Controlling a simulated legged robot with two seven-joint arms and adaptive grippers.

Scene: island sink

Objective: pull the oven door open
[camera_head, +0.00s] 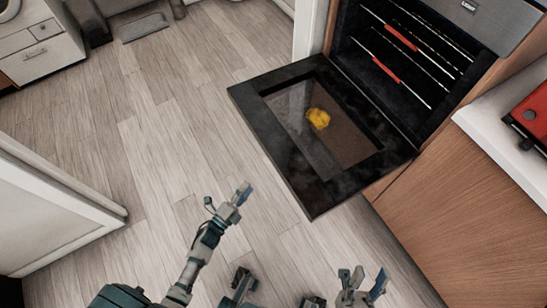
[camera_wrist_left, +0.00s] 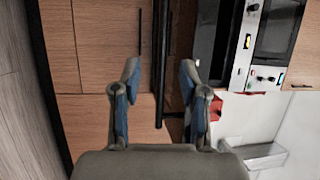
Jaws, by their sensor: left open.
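The oven door (camera_head: 245,103) is dark with a glass pane and is swung down, wide open, in the head view. My left gripper (camera_head: 242,194) is apart from it, over the floor to the left of its near corner. In the left wrist view my left gripper (camera_wrist_left: 160,85) has its fingers spread with nothing held; a dark upright bar (camera_wrist_left: 160,60), perhaps the door seen edge-on, shows beyond the gap. My right gripper (camera_head: 363,280) is below the door in the head view, its fingers apart and empty.
The oven cavity (camera_head: 370,50) shows racks with red strips. A yellow patch (camera_head: 318,119) shows on the door glass; I cannot tell if it is a reflection. Wooden cabinets (camera_head: 470,205) and a white counter flank the oven. Wood floor (camera_head: 160,130) is clear left of the door.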

